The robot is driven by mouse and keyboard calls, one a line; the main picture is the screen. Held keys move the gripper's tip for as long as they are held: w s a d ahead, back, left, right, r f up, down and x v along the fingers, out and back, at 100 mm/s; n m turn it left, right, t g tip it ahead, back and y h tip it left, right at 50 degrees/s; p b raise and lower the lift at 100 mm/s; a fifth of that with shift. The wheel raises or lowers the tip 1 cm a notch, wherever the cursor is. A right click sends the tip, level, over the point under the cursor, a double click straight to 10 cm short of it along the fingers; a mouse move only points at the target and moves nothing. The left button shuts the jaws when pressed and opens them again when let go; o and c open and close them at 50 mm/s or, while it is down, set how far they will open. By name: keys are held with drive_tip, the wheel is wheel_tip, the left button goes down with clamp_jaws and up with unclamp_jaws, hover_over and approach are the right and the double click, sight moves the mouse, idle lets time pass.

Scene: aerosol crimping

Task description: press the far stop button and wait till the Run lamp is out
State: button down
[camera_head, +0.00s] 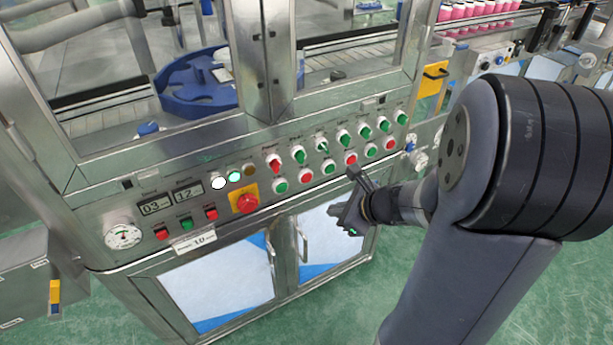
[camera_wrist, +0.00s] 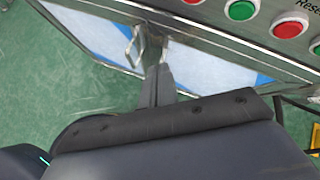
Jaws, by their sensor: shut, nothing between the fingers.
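The control panel (camera_head: 330,190) carries a lower row of alternating green and red push buttons. The red button farthest along the row (camera_head: 389,143) is at its right end; its label is too small to read. Other red buttons (camera_head: 351,159) sit nearer. A white lamp (camera_head: 218,183) and a green lamp (camera_head: 234,176) look bright; an amber lamp (camera_head: 249,170) looks dull. I cannot tell which is Run. My gripper (camera_head: 354,173) is shut and empty, in front of the panel's lower part. The wrist view shows its fingers (camera_wrist: 160,72) apart from the red button (camera_wrist: 289,26).
A red mushroom button on a yellow plate (camera_head: 246,201) is left of the button row. Rotary switches (camera_head: 321,145) stick out above it. Cabinet doors with handles (camera_head: 301,240) lie below. The green floor (camera_head: 340,310) in front is clear.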

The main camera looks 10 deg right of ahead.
sight(306, 178)
drive_tip(key=w+a+p, duration=0.1)
drive_tip(key=w+a, duration=0.1)
drive_tip(key=w, duration=0.6)
drive_tip(key=shift+w+a, duration=0.2)
drive_tip(key=shift+a, duration=0.2)
drive_tip(key=shift+w, duration=0.15)
idle(1.8)
